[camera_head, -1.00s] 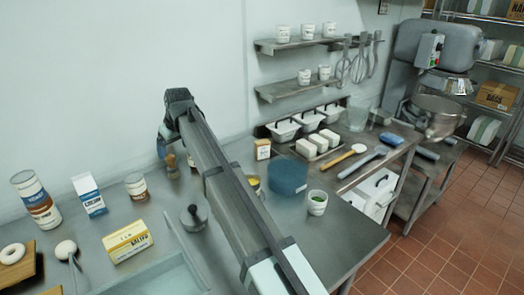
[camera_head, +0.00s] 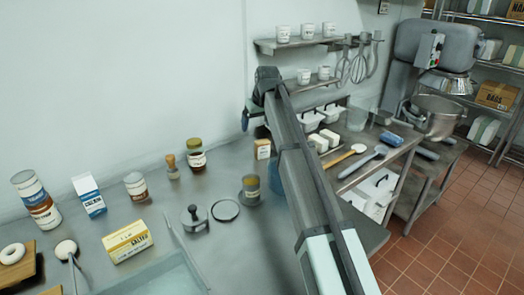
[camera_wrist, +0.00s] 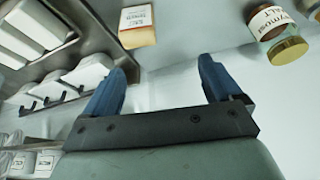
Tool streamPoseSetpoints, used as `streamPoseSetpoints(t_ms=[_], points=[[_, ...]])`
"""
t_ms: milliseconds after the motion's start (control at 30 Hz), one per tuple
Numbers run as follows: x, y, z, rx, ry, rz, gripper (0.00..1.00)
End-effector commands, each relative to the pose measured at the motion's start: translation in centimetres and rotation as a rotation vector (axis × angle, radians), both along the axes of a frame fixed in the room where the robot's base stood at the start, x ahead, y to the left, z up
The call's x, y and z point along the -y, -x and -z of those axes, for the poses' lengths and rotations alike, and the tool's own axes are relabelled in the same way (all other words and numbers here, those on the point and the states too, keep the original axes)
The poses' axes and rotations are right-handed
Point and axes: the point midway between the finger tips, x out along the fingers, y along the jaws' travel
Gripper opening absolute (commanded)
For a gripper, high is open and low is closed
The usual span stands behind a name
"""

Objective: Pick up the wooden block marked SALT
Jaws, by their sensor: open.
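A small block (camera_head: 262,149), pale on top with a tan wood-coloured part, stands on the steel counter near the wall, just left of my arm. Its marking is too small to read in the head view. In the wrist view it appears as a white-and-tan block (camera_wrist: 137,26) at the top, beyond the fingertips and slightly left of centre; I cannot read its word surely. My gripper (camera_wrist: 162,66) has two blue fingers spread apart with nothing between them. In the head view my gripper (camera_head: 248,118) is above and slightly left of the block, apart from it.
A labelled jar with a gold lid (camera_wrist: 287,50) shows right of the block in the wrist view. White tubs (camera_wrist: 85,78) and pale blocks (camera_wrist: 28,35) are at its left. In the head view, a jar (camera_head: 251,190) and ring (camera_head: 225,210) stand nearer on the counter.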

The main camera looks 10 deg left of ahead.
Motion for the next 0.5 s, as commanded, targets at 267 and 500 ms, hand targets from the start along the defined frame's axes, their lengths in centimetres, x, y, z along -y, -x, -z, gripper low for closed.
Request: streamPoseSetpoints(t_ms=[267, 500], points=[[3.2, -1.4, 0.3, 0.0, 0.0, 0.051, 0.92], [2.4, -2.6, 3.8, -0.001, 0.0, 0.049, 0.92]])
